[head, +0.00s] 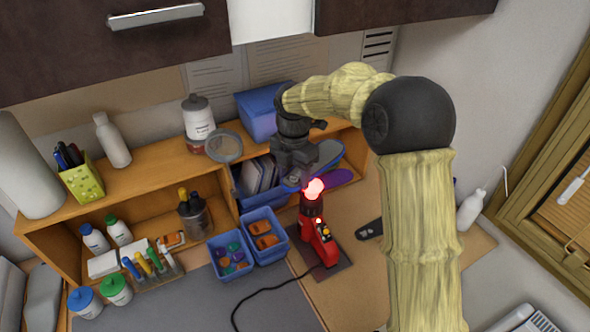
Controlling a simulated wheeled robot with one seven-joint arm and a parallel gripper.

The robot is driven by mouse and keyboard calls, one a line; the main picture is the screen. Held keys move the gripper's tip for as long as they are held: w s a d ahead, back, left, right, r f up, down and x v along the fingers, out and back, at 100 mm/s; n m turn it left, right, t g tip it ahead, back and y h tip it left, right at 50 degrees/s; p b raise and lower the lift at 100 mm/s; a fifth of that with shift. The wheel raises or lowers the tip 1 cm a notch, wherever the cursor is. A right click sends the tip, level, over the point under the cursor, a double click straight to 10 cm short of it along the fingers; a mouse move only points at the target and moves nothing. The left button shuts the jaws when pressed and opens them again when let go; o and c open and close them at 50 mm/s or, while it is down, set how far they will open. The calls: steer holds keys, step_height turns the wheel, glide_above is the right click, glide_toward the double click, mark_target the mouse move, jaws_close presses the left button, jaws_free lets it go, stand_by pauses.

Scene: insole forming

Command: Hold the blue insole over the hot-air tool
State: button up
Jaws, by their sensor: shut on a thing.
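The red hot-air tool (316,233) stands upright on a dark base plate on the bench, and its top end glows pinkish red. My gripper (294,183) points down just above and to the left of the glowing end. The fingertips and part of the insole are hard to make out. I cannot tell the exact height of the insole over the glow.
A purple insole (341,178) shows just right of the glow. Two blue bins (231,274) with small parts sit left of the tool. A wooden shelf (150,190) with bottles and a magnifier (224,146) stands behind. A black cord (262,292) crosses the grey mat.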

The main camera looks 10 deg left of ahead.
steer(key=shift+a+f+b, duration=0.15)
steer(key=shift+f+b, duration=0.2)
steer(key=shift+f, duration=0.95)
steer(key=shift+r, duration=0.15)
stand_by(0.3)
steer(key=s+d+r+p, duration=0.3)
steer(key=r+p, duration=0.3)
steer(key=r, duration=0.2)
steer(key=shift+s+r, duration=0.4)
steer(key=shift+s, duration=0.2)
steer(key=shift+w+f, duration=0.1)
